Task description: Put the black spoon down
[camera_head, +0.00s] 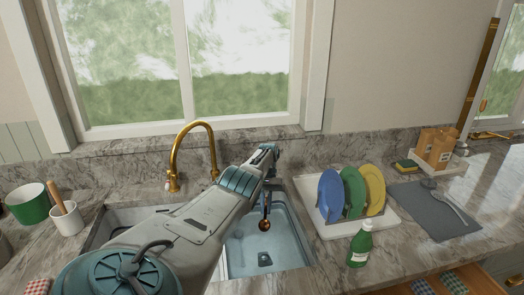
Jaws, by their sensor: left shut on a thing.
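My left gripper (269,188) hangs over the sink's right basin (285,262) and is shut on the black spoon (264,225). The spoon hangs down from the fingers, its rounded, brownish-dark end lowest, above the basin. The gripper and my forearm hide its upper part. I cannot tell whether the spoon touches the basin. My right gripper is not in view.
A gold faucet (174,165) rises behind the sink. To the right are a white dish rack (385,217) with blue, green and yellow plates, a green bottle (360,244), and a grey mat (428,212) bearing a grey utensil. Cups (67,220) stand left. An open drawer shows below right.

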